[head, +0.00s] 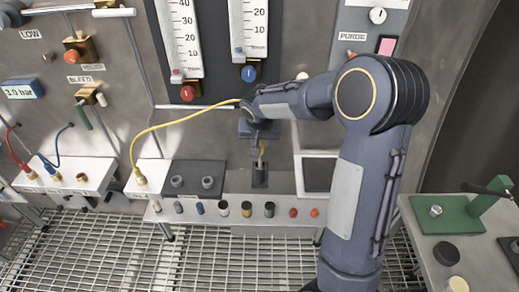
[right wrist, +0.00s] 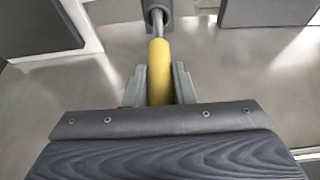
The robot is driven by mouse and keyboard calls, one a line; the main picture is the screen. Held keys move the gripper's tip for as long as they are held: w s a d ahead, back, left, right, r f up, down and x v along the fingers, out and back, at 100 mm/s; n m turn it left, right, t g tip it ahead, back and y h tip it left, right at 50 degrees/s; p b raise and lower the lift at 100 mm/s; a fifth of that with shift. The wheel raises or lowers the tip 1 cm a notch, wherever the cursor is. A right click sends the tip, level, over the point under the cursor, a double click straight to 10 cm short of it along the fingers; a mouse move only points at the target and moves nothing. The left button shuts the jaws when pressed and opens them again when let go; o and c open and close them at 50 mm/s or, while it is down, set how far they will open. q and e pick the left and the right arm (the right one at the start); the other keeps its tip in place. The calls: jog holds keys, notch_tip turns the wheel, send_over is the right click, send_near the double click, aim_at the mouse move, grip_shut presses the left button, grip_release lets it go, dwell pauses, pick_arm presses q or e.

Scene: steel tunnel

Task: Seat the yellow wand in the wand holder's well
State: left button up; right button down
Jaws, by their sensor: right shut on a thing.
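My right gripper (head: 261,146) is above the shelf at the panel's foot, pointing down. It is shut on the yellow wand (right wrist: 160,72), whose yellow body sits between both fingers in the right wrist view. In the head view only a small part of the wand (head: 262,150) shows under the gripper. The wand's thin grey end reaches a grey upright piece (right wrist: 155,14), seemingly the wand holder, a dark block (head: 260,178) on the shelf. I cannot tell how deep the end sits in the well. My left gripper is out of view.
A yellow cable (head: 185,119) runs from a plug on the white box at left up to my right wrist. A dark block with two sockets (head: 193,179) stands left of the holder. Several coloured caps (head: 246,209) line the shelf front. A green fixture (head: 445,214) is at right.

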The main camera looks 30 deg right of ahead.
jog(key=shift+f, duration=1.7)
jog(key=shift+f, duration=0.2)
jog(key=c, duration=1.2)
grip_release()
jog(key=shift+r, duration=0.1)
